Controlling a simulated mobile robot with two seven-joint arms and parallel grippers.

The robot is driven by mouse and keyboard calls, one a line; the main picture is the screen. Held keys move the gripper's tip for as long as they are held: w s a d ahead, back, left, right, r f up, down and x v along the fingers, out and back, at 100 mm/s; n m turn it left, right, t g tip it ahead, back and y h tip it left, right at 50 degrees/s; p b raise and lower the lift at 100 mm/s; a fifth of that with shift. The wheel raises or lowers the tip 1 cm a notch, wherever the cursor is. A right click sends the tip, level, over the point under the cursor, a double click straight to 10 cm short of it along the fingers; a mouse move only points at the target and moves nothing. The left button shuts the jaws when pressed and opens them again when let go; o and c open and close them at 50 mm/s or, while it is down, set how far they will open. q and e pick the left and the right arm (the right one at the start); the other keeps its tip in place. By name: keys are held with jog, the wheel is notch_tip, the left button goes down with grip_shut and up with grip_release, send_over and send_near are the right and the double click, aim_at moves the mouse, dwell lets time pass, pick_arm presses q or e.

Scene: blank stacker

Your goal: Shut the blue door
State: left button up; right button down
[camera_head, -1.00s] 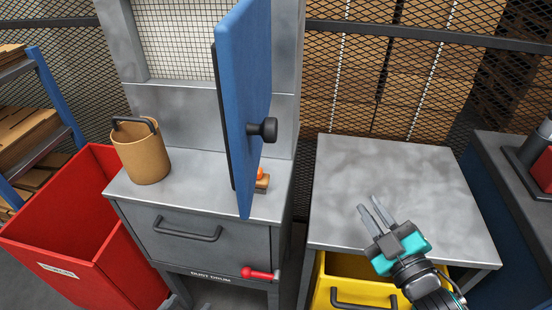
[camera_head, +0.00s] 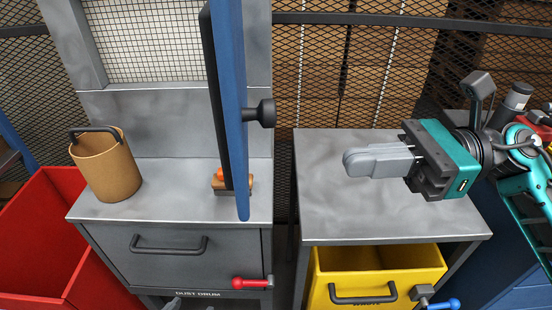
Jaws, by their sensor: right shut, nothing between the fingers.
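The blue door (camera_head: 232,110) stands open, seen nearly edge-on, and sticks out toward me from the grey cabinet (camera_head: 175,125). A black round knob (camera_head: 262,113) is on its right face. The meshed opening (camera_head: 143,42) of the cabinet lies uncovered to the left of the door. My right gripper (camera_head: 352,163) is to the right of the door and knob, clear of both, pointing left above the grey table. Its fingers are together with nothing between them. My left gripper is not in view.
A brown bucket (camera_head: 107,168) stands on the cabinet's ledge. A small brush-like item with an orange part (camera_head: 219,176) lies behind the door's lower edge. The grey table (camera_head: 330,205) is bare, with a yellow bin (camera_head: 408,262) below. A red bin (camera_head: 45,225) stands at left.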

aim_at(246, 169)
jog(key=a, duration=0.3)
jog(key=a+p, duration=0.1)
jog(key=a, duration=0.2)
jog(key=s+a+p, duration=0.1)
jog(key=a, duration=0.2)
jog(key=shift+a+r, duration=0.15)
jog(key=shift+a, duration=0.2)
jog(key=shift+a+p, duration=0.3)
jog(key=shift+a, duration=0.2)
jog(key=shift+a, duration=0.15)
